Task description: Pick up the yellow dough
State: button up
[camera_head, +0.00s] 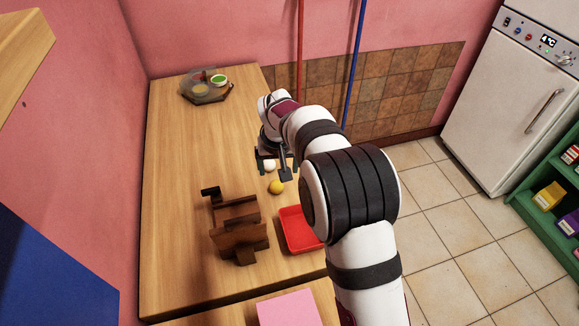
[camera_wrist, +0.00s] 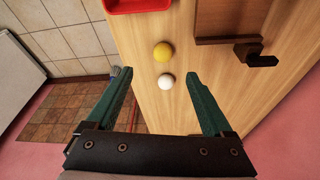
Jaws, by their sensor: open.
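The yellow dough (camera_head: 277,187) is a small ball on the wooden table, near the red tray. In the wrist view the yellow dough (camera_wrist: 162,51) lies beyond the fingertips, with a white ball (camera_wrist: 166,81) nearer to me. In the head view the white ball (camera_head: 269,166) sits close to my gripper's fingers. My gripper (camera_head: 274,174) is open and empty over the table. In the wrist view my gripper (camera_wrist: 160,78) has its two green fingers wide apart, with the white ball between their tips.
A red tray (camera_head: 299,249) and a dark brown wooden press-like object (camera_head: 238,240) stand nearer on the table. A dark board (camera_head: 222,95) with a green bowl (camera_head: 219,80) is at the far end. A pink sheet (camera_head: 288,309) lies in front. The left part of the table is clear.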

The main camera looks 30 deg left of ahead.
aim_at(277, 187)
jog(key=x, duration=1.2)
jog(key=shift+a+f, duration=0.15)
jog(key=shift+a, duration=0.2)
grip_shut()
